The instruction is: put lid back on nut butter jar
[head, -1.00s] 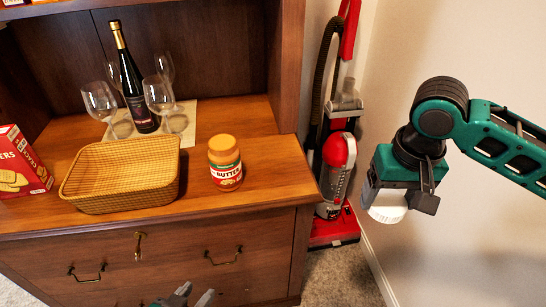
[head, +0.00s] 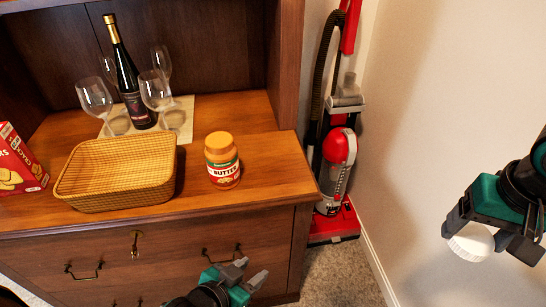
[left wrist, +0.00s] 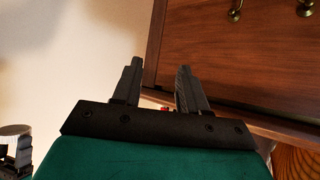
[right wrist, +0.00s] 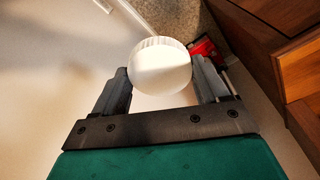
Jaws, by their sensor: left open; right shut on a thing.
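The nut butter jar (head: 222,161) stands upright near the front right of the hutch counter, its label facing me; its top looks tan and uncapped. The white lid (head: 471,242) is in my right gripper (head: 476,233), far right of the hutch and away from the jar. In the right wrist view the round lid (right wrist: 160,66) sits between the two fingers (right wrist: 163,82). My left gripper (head: 249,275) is open and empty in front of the drawers, below the counter edge and the jar. The left wrist view shows its fingers (left wrist: 156,85) apart.
A woven basket (head: 118,205) stands left of the jar, with a red cracker box (head: 18,165) beyond it. A wine bottle (head: 130,85) and several glasses (head: 95,99) stand behind. A red vacuum (head: 338,160) stands right of the hutch. Counter right of the jar is clear.

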